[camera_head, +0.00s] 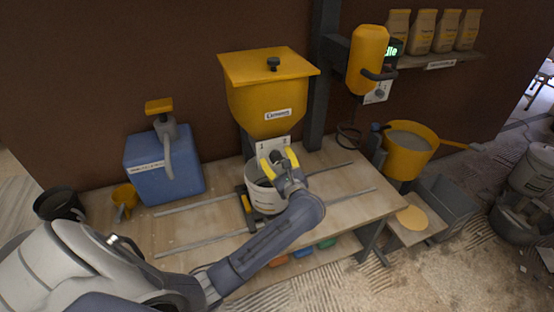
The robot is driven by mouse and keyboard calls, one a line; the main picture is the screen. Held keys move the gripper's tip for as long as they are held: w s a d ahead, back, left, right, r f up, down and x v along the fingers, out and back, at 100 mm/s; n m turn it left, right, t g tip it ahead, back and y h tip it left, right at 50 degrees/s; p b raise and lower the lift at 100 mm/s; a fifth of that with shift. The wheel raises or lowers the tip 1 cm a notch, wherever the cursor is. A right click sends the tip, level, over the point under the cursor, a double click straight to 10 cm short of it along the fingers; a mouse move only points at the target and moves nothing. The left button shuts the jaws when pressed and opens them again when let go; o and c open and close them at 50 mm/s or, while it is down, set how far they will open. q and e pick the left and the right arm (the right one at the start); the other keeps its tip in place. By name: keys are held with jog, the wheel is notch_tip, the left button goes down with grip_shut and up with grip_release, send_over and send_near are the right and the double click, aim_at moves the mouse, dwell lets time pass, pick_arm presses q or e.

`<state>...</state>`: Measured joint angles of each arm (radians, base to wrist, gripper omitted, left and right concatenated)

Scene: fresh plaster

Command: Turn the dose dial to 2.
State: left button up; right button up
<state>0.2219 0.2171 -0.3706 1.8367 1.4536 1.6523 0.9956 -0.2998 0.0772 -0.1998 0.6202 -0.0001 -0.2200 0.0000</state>
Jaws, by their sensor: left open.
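The yellow hopper (267,98) stands at the back of the bench, with a white dial plate (261,146) on its front below. A 1 shows at the plate's upper left and what looks like a 2 at its upper right. My left gripper (278,159) is in front of the plate, its yellow fingers open around the dial area. The dose dial is mostly hidden by the fingers, so its setting and any contact cannot be told. My right gripper is out of view.
A white bucket (263,200) stands under the hopper, just below my left gripper. A blue water tank (165,172) and yellow jug (124,198) are at left. A yellow mixing tub (406,160) is at right. Rails (200,202) lie along the bench (345,208).

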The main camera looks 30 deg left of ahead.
pick_arm(q)
jog(key=shift+c, duration=0.3)
jog(key=c, duration=1.2)
jog(key=shift+c, duration=0.2)
